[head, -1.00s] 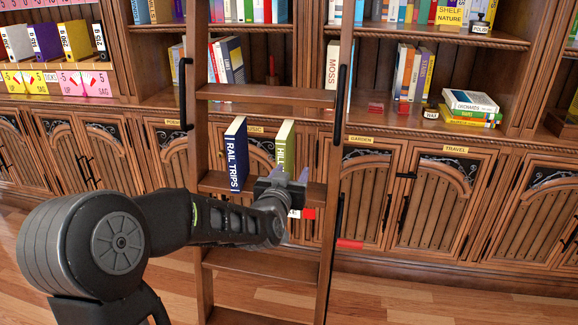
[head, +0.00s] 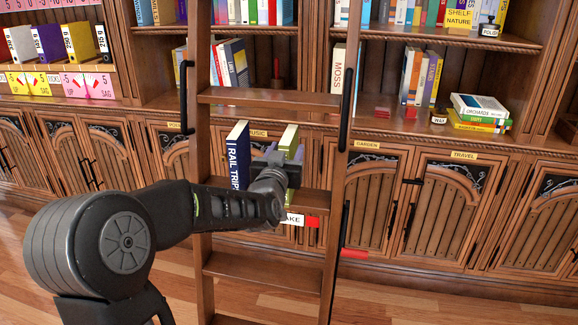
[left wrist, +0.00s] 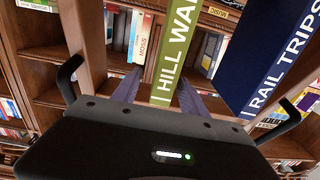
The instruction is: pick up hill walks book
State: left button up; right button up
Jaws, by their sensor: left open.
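My right gripper is out of view.
The ladder's side rails (head: 337,170) stand on both sides of the books. A white label with a red block (head: 312,221) is on the step's front. Bookshelves and cabinets (head: 450,200) stand behind. Stacked books (head: 480,112) lie at right.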

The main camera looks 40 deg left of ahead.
pick_arm(q)
jog(key=shift+p+x, duration=0.3)
jog(key=shift+x, duration=2.4)
jog(key=shift+s+a, duration=0.15)
jog(key=shift+a, duration=0.05)
grip_shut()
jog(key=shift+r, duration=0.1)
